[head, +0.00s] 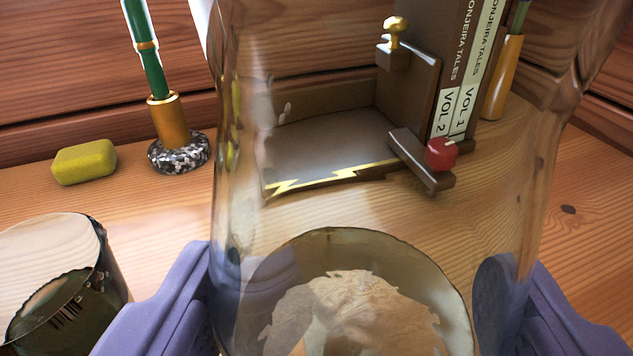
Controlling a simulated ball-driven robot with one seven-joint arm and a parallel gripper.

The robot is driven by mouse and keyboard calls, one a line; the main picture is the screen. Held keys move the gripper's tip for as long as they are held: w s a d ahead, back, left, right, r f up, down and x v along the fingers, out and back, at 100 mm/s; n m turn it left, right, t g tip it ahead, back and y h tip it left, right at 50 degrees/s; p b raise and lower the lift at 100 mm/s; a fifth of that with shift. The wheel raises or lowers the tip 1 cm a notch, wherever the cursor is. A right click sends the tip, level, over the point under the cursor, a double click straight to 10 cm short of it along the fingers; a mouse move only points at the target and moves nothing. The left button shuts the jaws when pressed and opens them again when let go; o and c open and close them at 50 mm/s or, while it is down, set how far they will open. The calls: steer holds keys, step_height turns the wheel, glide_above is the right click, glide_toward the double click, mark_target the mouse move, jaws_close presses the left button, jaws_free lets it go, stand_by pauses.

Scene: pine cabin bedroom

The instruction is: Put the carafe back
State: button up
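The carafe (365,215) is a large clear glass vessel that fills the middle of the head view. The scene behind shows through its wall, and its top runs out of the picture. A round brownish area with a pale, ragged pattern shows low in the glass. My gripper (365,290) has its purple fingers on either side of the carafe, against the glass, and is closed on it. The carafe's underside, and whether it touches the tabletop, cannot be made out. A smoky glass tumbler (112,270) stands at the lower left, partly cut off.
Behind the carafe, a brown book holder (408,85) with a gold knob and lightning trim holds two books (455,80). A red knob (441,154) sits at its front. A pen stand (178,152) and a yellow-green block (84,162) are left. Bare pine tabletop (590,200) lies right.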

steer(key=w, duration=0.5)
steer(key=shift+w+a+f+b, duration=0.25)
steer(key=shift+w+a+b, duration=0.05)
steer(key=shift+w+a, duration=0.1)
steer(key=shift+f+b, duration=0.6)
steer(key=shift+f, duration=1.1)
steer(key=shift+f, duration=0.2)
steer(key=o, duration=1.5)
steer(key=shift+o, duration=0.2)
steer(key=shift+r, duration=0.1)
steer(key=shift+s+r, duration=0.15)
steer(key=s+r+p, duration=0.2)
steer(key=s, duration=0.9)
steer(key=shift+s+a, duration=0.25)
steer(key=shift+s, duration=0.05)
